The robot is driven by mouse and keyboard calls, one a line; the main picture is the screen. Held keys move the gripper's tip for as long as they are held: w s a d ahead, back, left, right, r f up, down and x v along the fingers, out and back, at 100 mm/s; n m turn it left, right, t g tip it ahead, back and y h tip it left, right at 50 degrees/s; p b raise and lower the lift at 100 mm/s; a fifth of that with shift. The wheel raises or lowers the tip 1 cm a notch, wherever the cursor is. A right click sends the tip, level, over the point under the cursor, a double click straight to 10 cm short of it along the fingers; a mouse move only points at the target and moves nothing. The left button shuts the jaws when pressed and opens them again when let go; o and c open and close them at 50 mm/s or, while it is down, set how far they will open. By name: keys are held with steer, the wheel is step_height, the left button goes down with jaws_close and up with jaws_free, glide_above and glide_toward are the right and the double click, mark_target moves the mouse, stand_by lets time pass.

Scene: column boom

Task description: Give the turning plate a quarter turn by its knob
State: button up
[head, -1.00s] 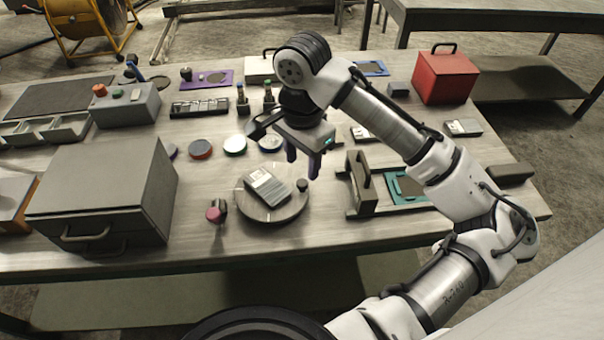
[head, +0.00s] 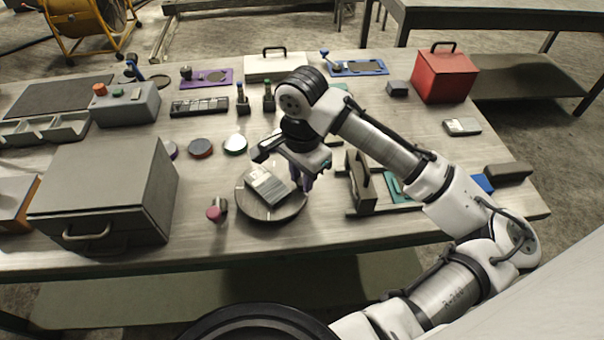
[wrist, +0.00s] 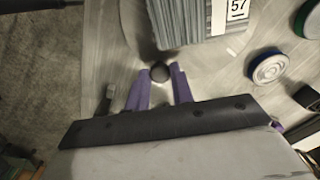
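The turning plate (head: 262,213) is a round grey disc near the front of the bench, and it also shows in the wrist view (wrist: 133,35). A grey ribbed block (head: 268,186) with a white label lies on it; the wrist view shows "57" on the label (wrist: 237,9). The small dark knob (wrist: 160,72) stands at the plate's right edge; in the head view my fingers hide it. My gripper (head: 302,186) points down over that edge.
A pink-ended knob (head: 214,212) stands left of the plate. A grey box (head: 105,195) with a handle is farther left. A grey-handled fixture (head: 360,180) stands close to the right of my gripper. Round discs (head: 235,143) lie behind the plate.

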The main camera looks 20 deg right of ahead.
jaws_close()
steer(key=shift+w+d+n, duration=0.15)
steer(key=shift+w+n, duration=0.3)
steer(key=shift+n, duration=0.35)
steer(key=o, duration=0.9)
jaws_free()
steer(key=shift+c, duration=0.2)
steer(key=shift+r, duration=0.1)
step_height(320, 180, up, 14)
steer(key=shift+f, duration=0.2)
steer(key=shift+s, duration=0.1)
